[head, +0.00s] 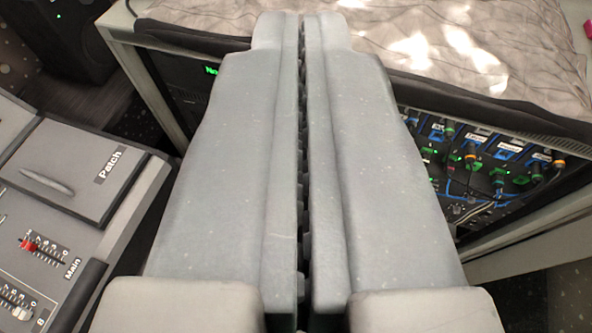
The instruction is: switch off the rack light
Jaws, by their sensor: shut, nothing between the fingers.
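My gripper (301,30) fills the middle of the head view. Its two grey fingers lie side by side with only a thin dark gap, shut and empty. The rack (205,82) stands behind it, with a black panel showing green lit characters on the left and patched cables (490,165) on the right. The fingers hide the middle of the rack. No switch marked for the rack light can be made out. At the left is a grey fader console (130,215) with a red fader knob (30,243) by the label "Main".
A crumpled light cloth (450,45) covers the top of the rack. A raised panel labelled "Patch" (75,170) is on the console. A dark box (70,38) stands at the upper left. Dark speckled floor shows between the console and the rack.

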